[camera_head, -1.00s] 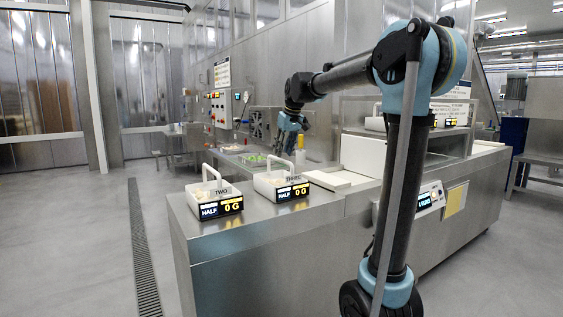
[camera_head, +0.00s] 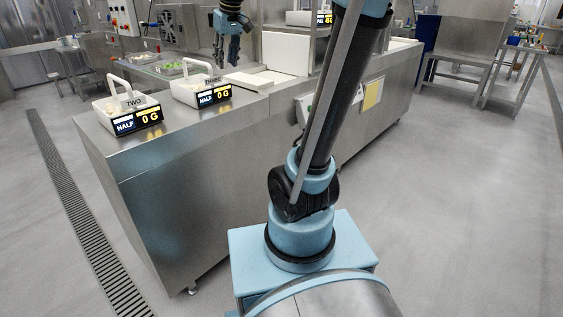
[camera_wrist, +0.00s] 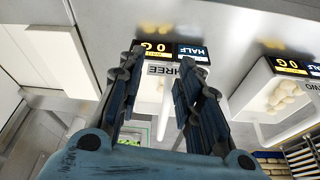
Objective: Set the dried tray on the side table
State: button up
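My gripper (camera_head: 227,50) hangs above the counter, behind and to the right of the basket marked THREE (camera_head: 200,92). In the wrist view my gripper (camera_wrist: 162,58) has its dark fingers apart, with nothing held between them. The THREE basket shows beyond the fingertips, partly hidden by them. I cannot make out which thing is the dried tray. A steel table (camera_head: 515,85) stands at the back right, and another small table (camera_head: 75,52) at the back left; I cannot tell which is the side table.
A basket marked TWO (camera_head: 128,112), holding pale pieces, stands at the counter's (camera_head: 160,160) left end. A shallow tray with green items (camera_head: 170,67) lies farther back. A white box (camera_head: 285,52) stands right of the gripper. Floor is clear left and right; a drain grate (camera_head: 80,215) runs at left.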

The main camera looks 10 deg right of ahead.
jog(key=s+d+f+m, duration=0.1)
jog(key=s+d+f, duration=0.3)
jog(key=s+f, duration=0.5)
jog(key=s+d+f+m+h, duration=0.1)
jog(key=s+d+f+m, duration=0.1)
jog(key=s+d+f, duration=0.3)
jog(key=s+d+f+m+g, duration=0.1)
jog(key=s+d+f, duration=0.3)
jog(key=s+f, duration=0.9)
jog(key=shift+s+d+f+m+h, duration=0.15)
jog(key=shift+s+f+m+h, duration=0.2)
jog(key=shift+f+m+h, duration=0.1)
jog(key=shift+w+f, duration=0.2)
jog(key=shift+w, duration=0.2)
